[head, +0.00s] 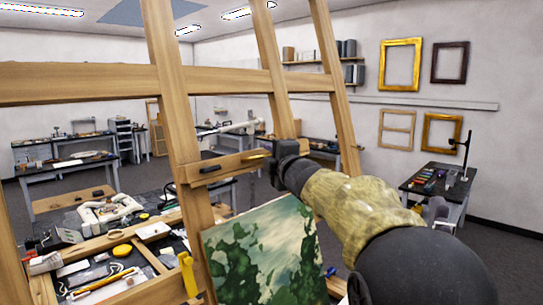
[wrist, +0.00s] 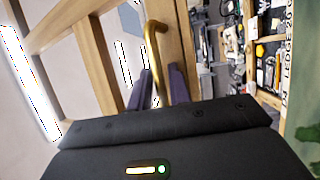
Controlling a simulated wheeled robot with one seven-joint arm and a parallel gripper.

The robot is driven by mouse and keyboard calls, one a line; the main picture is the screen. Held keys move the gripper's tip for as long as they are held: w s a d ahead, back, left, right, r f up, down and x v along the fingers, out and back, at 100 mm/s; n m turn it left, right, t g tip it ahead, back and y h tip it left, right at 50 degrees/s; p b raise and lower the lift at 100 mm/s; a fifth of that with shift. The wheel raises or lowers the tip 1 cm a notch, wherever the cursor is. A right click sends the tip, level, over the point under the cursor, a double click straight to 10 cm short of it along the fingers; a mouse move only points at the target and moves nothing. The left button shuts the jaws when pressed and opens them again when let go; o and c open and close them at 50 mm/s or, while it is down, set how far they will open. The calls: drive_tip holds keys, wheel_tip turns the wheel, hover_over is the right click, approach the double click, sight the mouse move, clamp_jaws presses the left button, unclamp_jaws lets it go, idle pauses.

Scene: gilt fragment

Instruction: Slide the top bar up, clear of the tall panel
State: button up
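The top bar (head: 228,168) is a short wooden bar with a dark slot, lying across the easel's uprights just above the tall panel. The tall panel (head: 262,252) is a green and pale landscape painting standing on the easel. A brass handle (head: 257,155) shows on the bar's right part and as a bent rod in the wrist view (wrist: 155,45). My gripper (head: 275,165) is at the bar's right end. Its dark fingers (wrist: 161,92) lie on either side of the handle's lower part. I cannot tell whether they press on it. The bar is mostly hidden in the wrist view.
The easel's slanted uprights (head: 168,80) and a wide crossbar (head: 90,82) stand close in front. A yellow clamp (head: 188,272) is at the panel's lower left. A cluttered tray lies at lower left; a dark side table (head: 437,182) stands right.

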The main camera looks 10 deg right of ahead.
drive_tip(key=b+v, duration=0.5)
drive_tip(key=v, duration=1.2)
drive_tip(key=shift+s, duration=0.25)
drive_tip(key=shift+f, duration=0.1)
